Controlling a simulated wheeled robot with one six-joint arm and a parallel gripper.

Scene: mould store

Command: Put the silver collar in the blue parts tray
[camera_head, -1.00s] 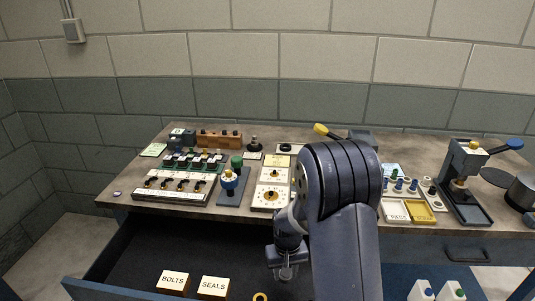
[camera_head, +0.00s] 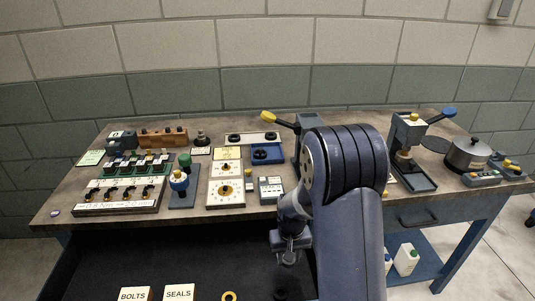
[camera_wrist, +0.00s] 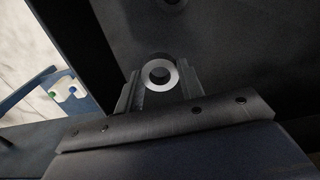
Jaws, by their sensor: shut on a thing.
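The silver collar (camera_wrist: 150,82), a ring with a round hole, sits between the two fingers of my gripper (camera_wrist: 160,82) in the wrist view. My gripper is shut on it. In the head view my gripper (camera_head: 291,258) hangs over the open drawer in front of the bench; the collar is too small to make out there. A small blue tray (camera_head: 267,160), which looks like the blue parts tray, is on the bench behind the dial panel, left of my arm. Its contents are too small to tell.
The open dark drawer (camera_head: 190,262) holds boxes marked BOLTS (camera_head: 134,294) and SEALS (camera_head: 179,292) and a yellow ring (camera_head: 229,296). A yellow-handled lever device (camera_head: 303,128) stands right of the tray. A grey keypad box (camera_head: 271,189) lies in front of it.

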